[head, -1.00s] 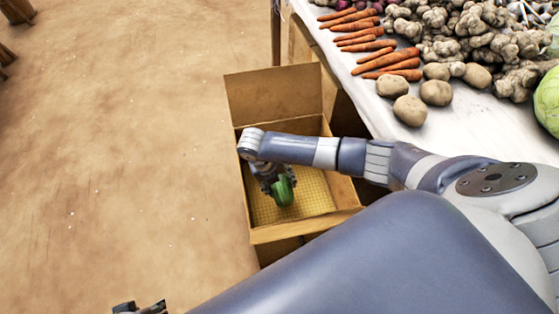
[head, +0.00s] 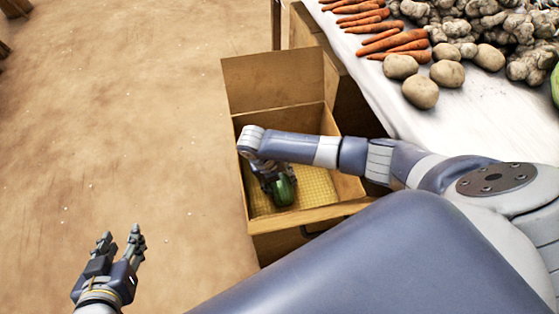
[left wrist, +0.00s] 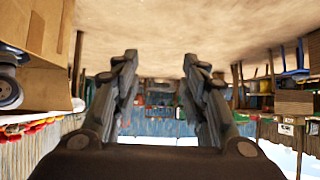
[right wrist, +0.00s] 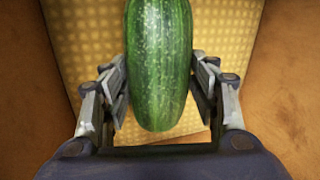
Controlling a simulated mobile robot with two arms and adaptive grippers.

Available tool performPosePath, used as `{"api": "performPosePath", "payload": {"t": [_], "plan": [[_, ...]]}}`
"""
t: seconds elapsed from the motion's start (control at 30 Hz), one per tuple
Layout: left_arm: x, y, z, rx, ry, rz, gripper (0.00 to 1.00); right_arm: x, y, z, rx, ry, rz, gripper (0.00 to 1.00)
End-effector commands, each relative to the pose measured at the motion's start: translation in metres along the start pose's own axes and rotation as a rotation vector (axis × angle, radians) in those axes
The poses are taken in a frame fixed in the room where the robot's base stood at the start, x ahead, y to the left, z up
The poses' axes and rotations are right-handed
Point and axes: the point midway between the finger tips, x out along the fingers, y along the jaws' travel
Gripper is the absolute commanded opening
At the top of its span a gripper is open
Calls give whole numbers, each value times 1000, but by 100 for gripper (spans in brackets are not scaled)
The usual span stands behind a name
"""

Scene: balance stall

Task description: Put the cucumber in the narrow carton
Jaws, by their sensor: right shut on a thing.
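The cucumber (head: 284,191) is dark green and sits over the open narrow carton (head: 290,220). The carton is brown cardboard with a yellow dimpled floor and a raised back flap. My right gripper (head: 274,184) is shut on the cucumber, within the carton's opening. In the right wrist view the cucumber (right wrist: 158,60) lies between the fingers (right wrist: 158,90), with the yellow floor behind it. How far it is above the floor I cannot tell. My left gripper (head: 121,248) is open and empty over the bare ground, and it also shows in the left wrist view (left wrist: 160,75).
A white table (head: 430,120) stands at the right with carrots (head: 385,40), potatoes (head: 420,92) and ginger-like roots (head: 530,65). Its edge runs close to the carton's right side.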

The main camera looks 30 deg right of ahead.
Motion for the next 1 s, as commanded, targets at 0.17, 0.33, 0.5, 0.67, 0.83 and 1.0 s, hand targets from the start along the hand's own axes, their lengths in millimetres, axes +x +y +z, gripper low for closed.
{"api": "performPosePath", "payload": {"t": [0.17,0.33,0.5,0.67,0.83,1.0], "plan": [[5,6,-42,1,205,13,40,9,3,1,1,-1,0,20],[0,10,-71,1,344,21,40,13,4,1,1,-1,0,20],[-3,11,-81,0,388,23,40,13,4,1,1,-1,0,20],[-3,11,-81,0,388,23,40,13,4,0,1,-1,0,20],[-3,11,-83,0,398,24,40,16,5,0,0,0,0,20],[-3,11,-83,1,400,24,40,16,5,0,0,0,0,75]]}}
